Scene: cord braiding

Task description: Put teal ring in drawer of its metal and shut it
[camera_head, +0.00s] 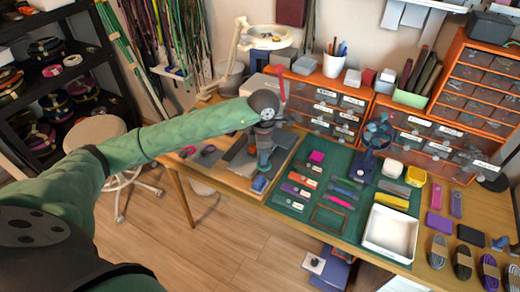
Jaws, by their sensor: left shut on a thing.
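My left gripper (263,165) points down over the left part of the workbench, near its front edge. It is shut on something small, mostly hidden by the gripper. A small blue-teal thing (259,184) shows right at its fingertips; I cannot make out a ring shape. Labelled clear-fronted drawers stand along the back in an orange cabinet (325,110) and in a second one (430,135). The label words are too small to read, so I cannot tell which metal each drawer is for. The drawers look shut. My right gripper is not in view.
A taller orange drawer unit (487,78) is at the far right. A stool (95,133) stands left.

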